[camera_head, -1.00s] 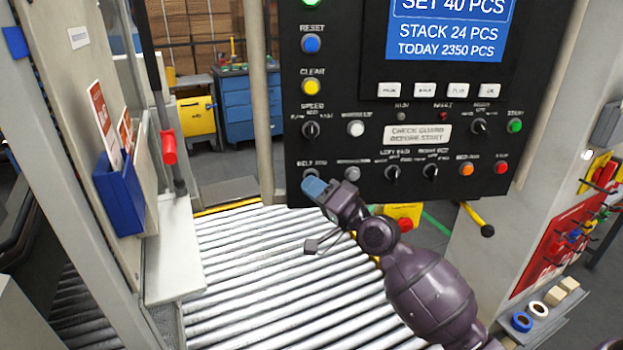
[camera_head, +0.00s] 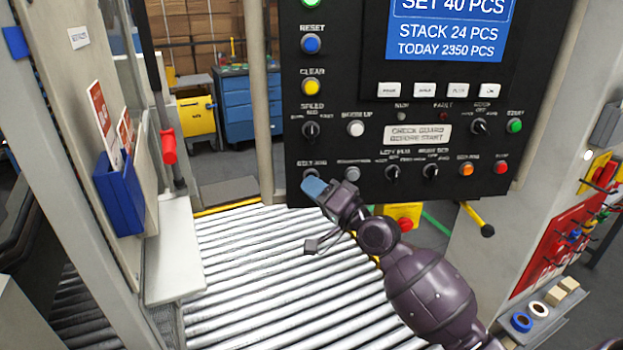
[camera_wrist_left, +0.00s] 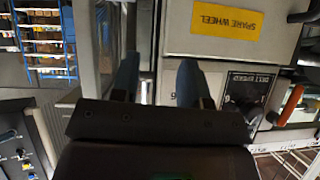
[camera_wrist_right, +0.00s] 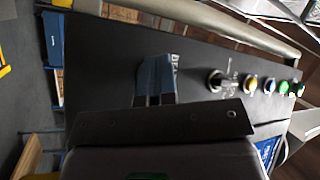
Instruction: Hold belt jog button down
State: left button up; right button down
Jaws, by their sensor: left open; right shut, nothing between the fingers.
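The black control panel (camera_head: 335,100) fills the upper right of the head view. The belt jog button (camera_head: 310,174) is at its lower left corner under a blurred label, mostly covered by my right fingertips. My right gripper (camera_head: 314,188) is shut and empty, with its blue fingertips at this button; I cannot tell whether it is pressed in. In the right wrist view, the shut fingers (camera_wrist_right: 155,78) point at the panel beside its label and hide the button. My left gripper (camera_wrist_left: 157,82) is open and empty in the left wrist view, facing a grey cabinet.
A roller conveyor (camera_head: 250,255) runs below the panel. A grey button (camera_head: 348,173) and a white button (camera_head: 355,128) are close to my right fingertips. A yellow-and-red button box (camera_head: 405,214) sits under the panel. A yellow "SPARE WHEEL" label (camera_wrist_left: 227,18) is near my left gripper.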

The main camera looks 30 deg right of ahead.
jog(key=shift+s+a+p, duration=0.35)
jog(key=shift+s+p, duration=0.05)
jog(key=shift+s, duration=0.35)
jog(key=shift+s, duration=0.1)
jog(key=s, duration=0.1)
jog(key=s+a+p, duration=0.1)
jog(key=s, duration=0.1)
jog(key=s+a+p, duration=0.1)
jog(key=shift+s, duration=0.2)
